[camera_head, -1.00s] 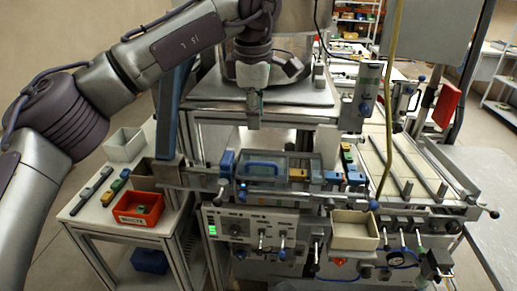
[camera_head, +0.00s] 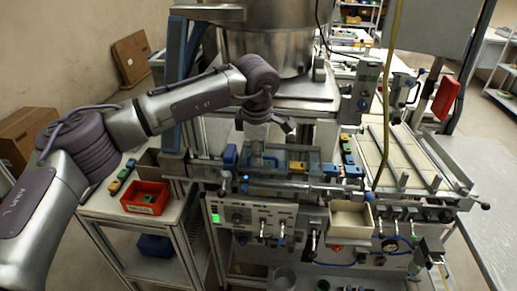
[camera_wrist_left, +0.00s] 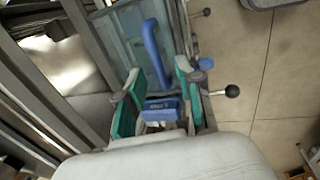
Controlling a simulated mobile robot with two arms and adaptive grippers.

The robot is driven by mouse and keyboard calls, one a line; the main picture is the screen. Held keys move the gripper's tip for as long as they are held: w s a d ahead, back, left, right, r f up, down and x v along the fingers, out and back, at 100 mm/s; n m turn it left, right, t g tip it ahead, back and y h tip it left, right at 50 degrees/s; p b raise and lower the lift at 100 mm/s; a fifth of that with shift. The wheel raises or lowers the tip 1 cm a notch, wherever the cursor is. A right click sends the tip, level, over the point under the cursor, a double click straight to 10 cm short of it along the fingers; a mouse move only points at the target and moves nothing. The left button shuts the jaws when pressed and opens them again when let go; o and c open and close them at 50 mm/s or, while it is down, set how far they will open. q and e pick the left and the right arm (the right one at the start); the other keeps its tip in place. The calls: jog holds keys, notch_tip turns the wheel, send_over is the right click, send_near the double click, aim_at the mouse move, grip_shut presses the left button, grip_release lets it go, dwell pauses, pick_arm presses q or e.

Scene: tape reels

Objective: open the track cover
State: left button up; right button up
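The track cover (camera_head: 285,167) is a clear panel lying over the track on the machine front in the head view. In the left wrist view the clear panel (camera_wrist_left: 128,38) carries a curved blue handle (camera_wrist_left: 152,55). My left gripper (camera_head: 256,148) hangs over the left part of the cover and partly hides it and the handle. In the left wrist view its green-padded fingers (camera_wrist_left: 160,85) are spread, with nothing clamped between them. A labelled blue block (camera_wrist_left: 161,110) shows between the fingers, and the handle lies just beyond. I cannot tell whether the fingers touch anything.
A red bin (camera_head: 145,198) stands on the side table at left. An open beige box (camera_head: 351,219) sits at the panel front. A steel bowl (camera_head: 268,50) stands behind the track. A black-knobbed lever (camera_wrist_left: 231,91) juts out right of the fingers.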

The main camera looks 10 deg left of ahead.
pick_arm(q)
jog(key=shift+c, duration=0.2)
grip_shut()
pick_arm(e)
jog(key=shift+s, duration=0.3)
pick_arm(q)
jog(key=shift+w+r, duration=0.1)
jog(key=shift+r, duration=0.05)
pick_arm(e)
jog(key=shift+w+f, duration=0.1)
jog(key=shift+w, duration=0.05)
